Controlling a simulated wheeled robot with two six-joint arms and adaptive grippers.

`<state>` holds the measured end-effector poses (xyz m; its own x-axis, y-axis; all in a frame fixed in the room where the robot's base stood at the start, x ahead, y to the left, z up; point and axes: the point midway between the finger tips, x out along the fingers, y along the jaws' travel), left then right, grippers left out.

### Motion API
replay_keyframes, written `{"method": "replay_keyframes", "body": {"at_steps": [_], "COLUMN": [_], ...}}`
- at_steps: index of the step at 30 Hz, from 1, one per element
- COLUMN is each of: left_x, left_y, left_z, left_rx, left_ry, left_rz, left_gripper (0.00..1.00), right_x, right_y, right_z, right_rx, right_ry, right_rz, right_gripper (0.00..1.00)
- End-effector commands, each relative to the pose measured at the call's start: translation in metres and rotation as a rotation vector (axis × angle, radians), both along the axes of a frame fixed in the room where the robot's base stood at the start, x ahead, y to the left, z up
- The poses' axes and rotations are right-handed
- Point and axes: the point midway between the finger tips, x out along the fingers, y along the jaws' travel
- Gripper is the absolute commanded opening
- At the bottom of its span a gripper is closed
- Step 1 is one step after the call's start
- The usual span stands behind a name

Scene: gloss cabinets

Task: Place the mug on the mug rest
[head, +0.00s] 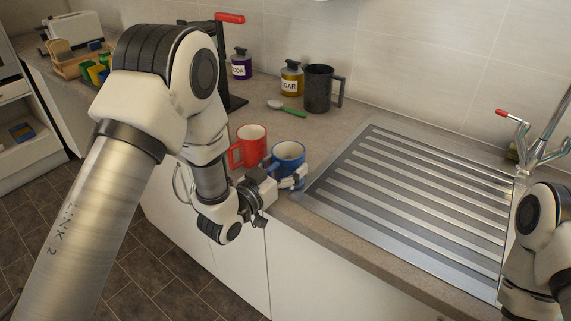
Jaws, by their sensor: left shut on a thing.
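A blue mug (288,157) is at the front edge of the counter, left of the ribbed metal drainboard (420,187). My left gripper (283,184) is shut on the blue mug at its near side. The gripper's fingers partly hide the mug's lower part, and I cannot tell whether its base touches the counter. A red mug (252,147) stands upright just left of the blue one, its handle to the left. I cannot single out a separate mug rest. My right arm shows at the right edge, with its gripper outside the picture.
A dark grey mug (319,88), a sugar jar (291,79), a dark-labelled jar (241,65) and a green-handled spoon (288,109) are at the back. A black stand with a red lever (230,18) is behind my left arm. The drainboard is clear; a tap (530,140) is right.

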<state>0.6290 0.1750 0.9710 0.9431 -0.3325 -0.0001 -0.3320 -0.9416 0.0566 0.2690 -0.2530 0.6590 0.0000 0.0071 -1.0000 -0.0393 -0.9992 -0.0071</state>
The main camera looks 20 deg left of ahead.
Motion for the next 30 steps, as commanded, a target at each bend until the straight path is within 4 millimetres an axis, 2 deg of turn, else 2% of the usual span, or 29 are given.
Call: {"method": "replay_keyframes", "body": {"at_steps": [4,5,6,7,19,29,30], "left_x": [0.0,0.0,0.0,0.0,-0.003,-0.063,-0.068], "left_y": [0.0,0.0,0.0,0.0,0.002,0.018,0.019], "left_z": [-0.004,-0.004,-0.003,-0.003,-0.005,-0.006,-0.006], "left_rx": [0.0,0.0,0.0,0.0,-0.001,-0.002,-0.002], "left_ry": [-0.001,0.0,0.0,0.0,0.0,0.003,0.002], "left_rz": [0.0,0.0,0.0,0.0,0.001,0.003,0.001], "left_gripper": [0.27,0.82,0.97,1.0,1.0,1.0,0.96], "right_x": [0.0,0.0,0.0,0.0,0.0,0.0,0.0], "right_y": [0.0,0.0,0.0,0.0,0.0,0.0,0.0], "right_z": [-0.004,-0.003,-0.003,-0.003,-0.003,-0.022,-0.023], "right_rx": [0.0,0.0,0.0,0.0,0.0,0.0,0.0], "right_ry": [0.0,0.0,0.0,0.0,0.0,0.0,0.0], "right_rz": [0.0,0.0,0.0,0.0,0.0,0.0,0.0], "right_gripper": [0.4,0.4,0.4,0.4,0.4,0.4,0.4]}}
